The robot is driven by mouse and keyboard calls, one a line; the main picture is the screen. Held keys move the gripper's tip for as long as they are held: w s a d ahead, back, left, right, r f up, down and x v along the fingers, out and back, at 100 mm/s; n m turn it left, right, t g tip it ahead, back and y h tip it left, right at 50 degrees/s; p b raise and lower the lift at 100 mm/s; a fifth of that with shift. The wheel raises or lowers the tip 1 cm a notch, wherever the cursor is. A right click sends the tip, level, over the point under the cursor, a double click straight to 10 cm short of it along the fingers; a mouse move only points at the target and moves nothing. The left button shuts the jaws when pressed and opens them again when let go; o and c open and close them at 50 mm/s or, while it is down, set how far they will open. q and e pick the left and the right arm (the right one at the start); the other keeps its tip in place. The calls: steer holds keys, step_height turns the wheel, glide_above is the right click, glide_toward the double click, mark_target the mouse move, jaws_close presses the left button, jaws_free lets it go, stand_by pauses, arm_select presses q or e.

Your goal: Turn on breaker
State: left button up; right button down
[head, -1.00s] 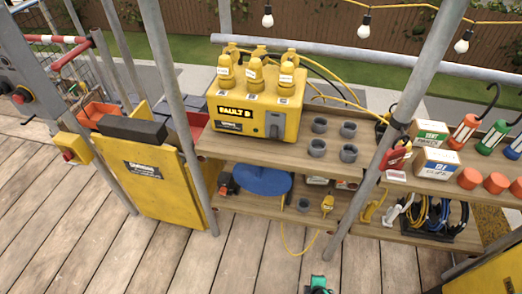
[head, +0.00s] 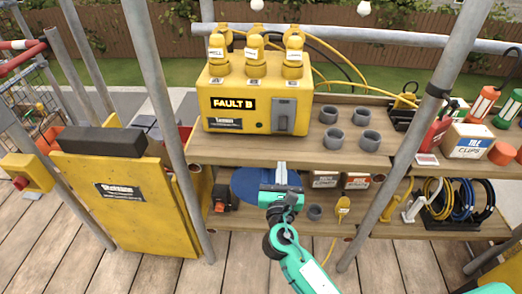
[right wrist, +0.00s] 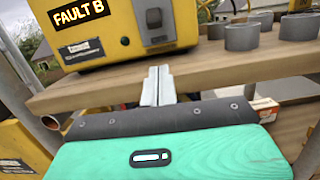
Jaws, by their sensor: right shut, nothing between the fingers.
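The yellow power box (head: 214,92) stands on the upper shelf with a lit "FAULT B" display (head: 234,103). The breaker, a grey switch panel (head: 284,114), is on the right of its front face; it also shows in the right wrist view (right wrist: 155,22). I cannot tell its lever's position. My right gripper (head: 281,166) is shut and empty, in front of the upper shelf's edge, below the breaker and apart from it. In the right wrist view its fingertips (right wrist: 158,72) point up toward the box. My left gripper is not in view.
Grey cups (head: 337,139) stand right of the box on the upper shelf (head: 310,154). A blue reel (head: 245,187) is on the lower shelf, partly behind my gripper. Scaffold poles (head: 165,110) rise left and right of the box (head: 420,120). Yellow plugs (head: 254,47) top it.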

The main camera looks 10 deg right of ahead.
mark_target(283, 123)
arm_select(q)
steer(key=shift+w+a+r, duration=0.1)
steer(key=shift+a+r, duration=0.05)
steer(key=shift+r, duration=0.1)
arm_select(e)
steer(key=shift+a+r, duration=0.1)
steer(key=shift+r, duration=0.6)
steer(key=x, duration=0.9)
steer(key=shift+w+r, duration=0.1)
steer(key=shift+w, duration=0.2)
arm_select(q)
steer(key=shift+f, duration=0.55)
arm_select(e)
steer(key=shift+w, duration=0.1)
arm_select(q)
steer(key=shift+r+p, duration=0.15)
steer(key=shift+p, duration=0.25)
arm_select(e)
steer(key=shift+r, duration=0.1)
